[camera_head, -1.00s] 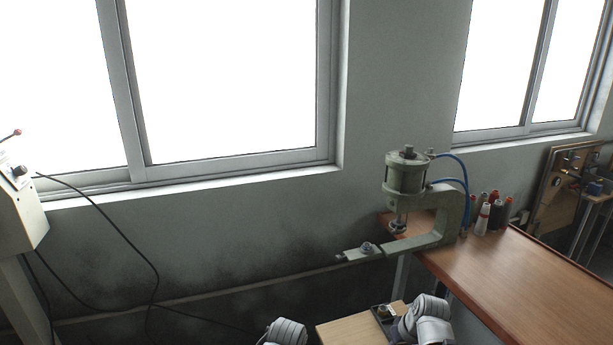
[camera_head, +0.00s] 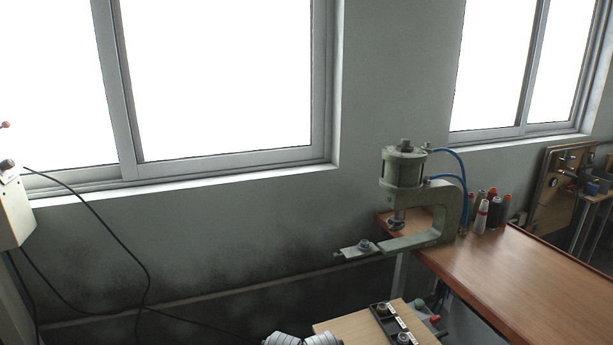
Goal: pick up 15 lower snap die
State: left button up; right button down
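A dark tray (camera_head: 375,319) lies on a small light wooden board near the bottom edge, cut off by the frame. Small round metal dies (camera_head: 382,309) sit in it with white labels beside them. A nearer die (camera_head: 404,338) shows at the bottom edge. The labels are too small to read, so I cannot tell which die is number 15. Pale links of my own arm or arms show at the bottom edge, left of the tray. Neither gripper is in view.
A green pneumatic press (camera_head: 405,170) with blue hoses stands on the brown table (camera_head: 530,270), its lower arm (camera_head: 385,247) reaching left. The wooden board (camera_head: 345,327) is below the press. Cables hang at the left.

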aim_at(364, 243)
jog(key=k, duration=0.65)
jog(key=z, duration=2.7)
jog(key=k+j, duration=0.15)
jog(key=j, duration=0.25)
jog(key=k+j, duration=0.1)
jog(key=j, duration=0.3)
jog(key=k+j, duration=0.15)
jog(key=j, duration=0.3)
jog(key=k+j, duration=0.15)
jog(key=j, duration=0.25)
jog(key=k+j, duration=0.15)
jog(key=j, duration=0.25)
jog(key=k+j+z, duration=0.1)
jog(key=j, duration=0.3)
jog(key=k+j, duration=0.15)
jog(key=j, duration=0.25)
jog(key=k+j, duration=0.15)
jog(key=j, duration=0.6)
